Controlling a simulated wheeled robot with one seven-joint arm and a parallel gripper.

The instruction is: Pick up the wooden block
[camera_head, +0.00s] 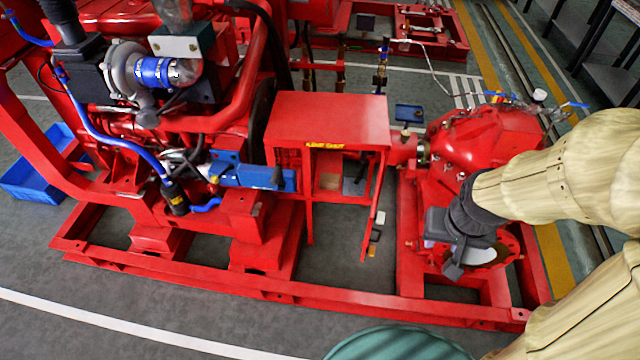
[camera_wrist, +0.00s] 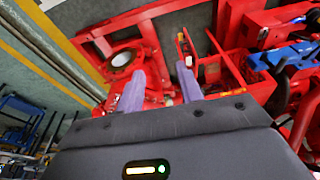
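A small brown, wood-coloured piece (camera_head: 330,181) shows inside the red box-shaped guard, seen through its open side in the head view. It may be the wooden block, but it is too small to be sure. My gripper (camera_head: 442,256) is to the right of the guard, over the red pump end of the frame. In the wrist view its two pale fingers (camera_wrist: 160,85) stand apart with nothing between them. The open guard also shows at the right of the wrist view (camera_wrist: 235,75), where its contents are hard to make out.
The red guard (camera_head: 330,120) has a roof, posts and an open door panel with small items (camera_head: 376,235) on it. The red base frame (camera_head: 330,297) runs along the front. The engine stands left, the red pump (camera_head: 485,135) right. A blue bin (camera_head: 45,170) is far left.

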